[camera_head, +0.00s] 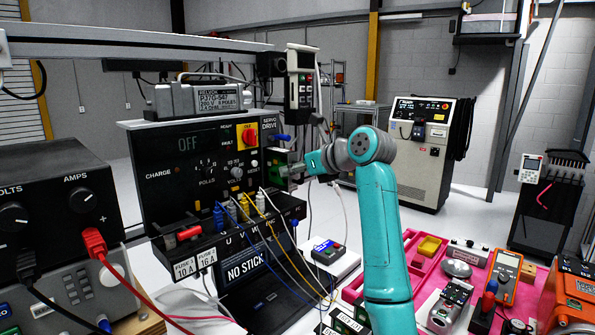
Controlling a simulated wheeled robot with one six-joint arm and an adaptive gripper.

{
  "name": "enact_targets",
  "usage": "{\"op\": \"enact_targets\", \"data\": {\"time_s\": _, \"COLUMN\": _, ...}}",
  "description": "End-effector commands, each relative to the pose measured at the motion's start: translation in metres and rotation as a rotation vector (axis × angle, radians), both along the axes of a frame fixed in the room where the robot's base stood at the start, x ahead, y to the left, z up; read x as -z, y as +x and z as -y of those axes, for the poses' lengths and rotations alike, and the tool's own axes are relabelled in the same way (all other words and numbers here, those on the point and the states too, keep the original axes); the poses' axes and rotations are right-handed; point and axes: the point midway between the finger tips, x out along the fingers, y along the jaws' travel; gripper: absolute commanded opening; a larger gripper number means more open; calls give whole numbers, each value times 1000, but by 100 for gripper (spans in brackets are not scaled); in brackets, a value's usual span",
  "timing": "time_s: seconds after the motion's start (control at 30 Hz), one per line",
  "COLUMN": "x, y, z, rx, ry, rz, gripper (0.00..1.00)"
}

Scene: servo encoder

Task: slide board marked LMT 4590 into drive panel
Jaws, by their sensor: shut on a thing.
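The black drive panel (157,168) stands at centre left, with an OFF display, a red knob on a yellow plate, and rows of dials and sockets. My gripper (287,169) is at the right side of the panel, small in view and pointing left. It is shut on a small green board (276,160), which is at the panel's right edge. I cannot read a marking on this board. I cannot tell how far the board is inside the panel, or whether it is only in front of it.
Coloured cables (262,210) hang from the panel's lower ledge, below my gripper. A pink mat (412,248) with meters and tools lies at lower right. A black power supply (45,190) stands at left.

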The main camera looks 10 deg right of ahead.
Motion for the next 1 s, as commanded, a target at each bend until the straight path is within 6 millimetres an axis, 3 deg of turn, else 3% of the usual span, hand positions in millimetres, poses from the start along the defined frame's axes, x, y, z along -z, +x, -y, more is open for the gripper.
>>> {"op": "enact_targets", "data": {"time_s": 1.0, "x": 2, "y": 35, "z": -26, "rx": -1, "ry": 0, "rz": 0, "gripper": 4}}
